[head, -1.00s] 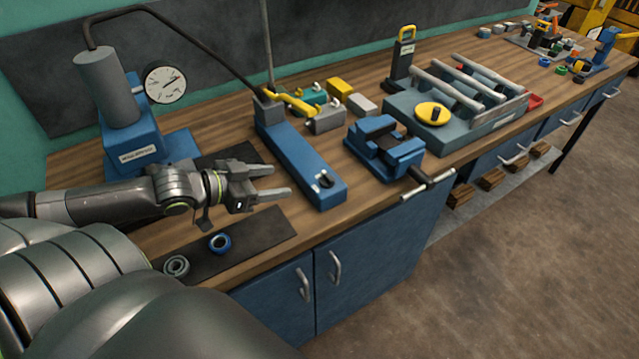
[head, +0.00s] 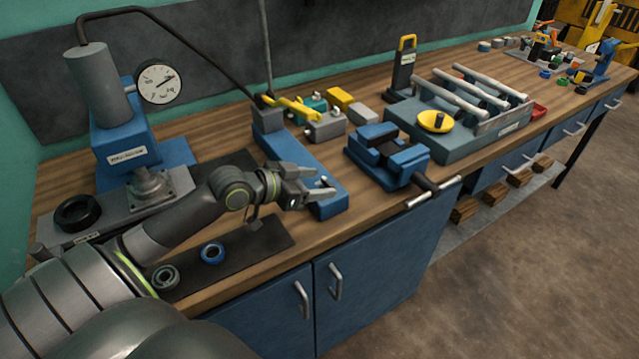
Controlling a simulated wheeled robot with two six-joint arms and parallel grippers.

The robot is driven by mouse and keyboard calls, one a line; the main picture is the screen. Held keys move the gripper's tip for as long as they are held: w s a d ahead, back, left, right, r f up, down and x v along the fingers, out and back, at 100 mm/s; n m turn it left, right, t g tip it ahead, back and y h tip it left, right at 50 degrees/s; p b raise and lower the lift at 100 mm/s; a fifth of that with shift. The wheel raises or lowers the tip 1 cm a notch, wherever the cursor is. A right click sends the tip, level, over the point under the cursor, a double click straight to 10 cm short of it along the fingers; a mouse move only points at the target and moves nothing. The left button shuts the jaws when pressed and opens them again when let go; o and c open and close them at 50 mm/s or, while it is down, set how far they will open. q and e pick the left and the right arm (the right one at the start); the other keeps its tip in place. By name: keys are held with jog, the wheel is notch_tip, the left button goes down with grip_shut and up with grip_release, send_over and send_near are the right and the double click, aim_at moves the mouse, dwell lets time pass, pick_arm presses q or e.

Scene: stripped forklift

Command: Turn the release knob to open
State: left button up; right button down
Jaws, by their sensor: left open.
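The hand pump has a long blue body (head: 287,148) on the bench, with a black hose rising from its far end. The small release knob (head: 324,181) is on top of its near end, partly hidden by my fingers. My left gripper (head: 321,183) is open, its fingers pointing right at the knob, one on either side of it as seen here. I cannot tell whether they touch it. My right gripper is out of view.
A blue press with a dial gauge (head: 158,83) stands at the left. A blue vise (head: 388,158) sits just right of the pump. A dark mat (head: 235,250) with two rings lies near the front edge.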

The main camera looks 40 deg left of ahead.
pick_arm(q)
jog(key=shift+w+d+f, duration=0.25)
jog(key=shift+w, duration=0.3)
